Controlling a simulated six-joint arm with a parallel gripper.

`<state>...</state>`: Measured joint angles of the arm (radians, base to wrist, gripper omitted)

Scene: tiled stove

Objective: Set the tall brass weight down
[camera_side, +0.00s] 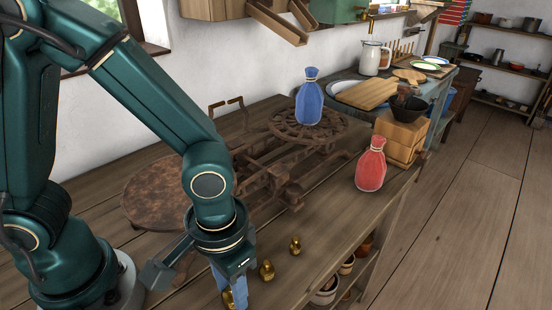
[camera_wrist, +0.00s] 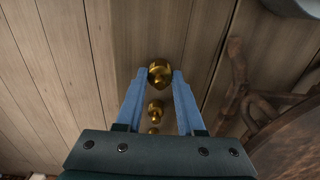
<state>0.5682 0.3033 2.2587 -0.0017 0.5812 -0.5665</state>
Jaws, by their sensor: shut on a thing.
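My gripper (camera_side: 233,292) points down at the front of the wooden bench, its blue fingers shut on a brass weight (camera_wrist: 160,73). In the wrist view this weight sits between the fingertips (camera_wrist: 159,77). In the side view the weight (camera_side: 227,298) is partly hidden by a finger at the bottom edge. I cannot tell whether its base touches the bench. Two other knobbed brass weights, a middle one (camera_side: 266,271) and a farther one (camera_side: 295,245), stand upright in a row with it. They also show between the fingers in the wrist view (camera_wrist: 156,108).
A rusty scale (camera_side: 272,165) fills the bench behind, with a round plate (camera_side: 150,198) at left. A blue sack (camera_side: 309,100) rests on its far grate. A red sack (camera_side: 370,168) stands near the right edge. Bare bench (camera_side: 325,215) lies between the weights and red sack.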

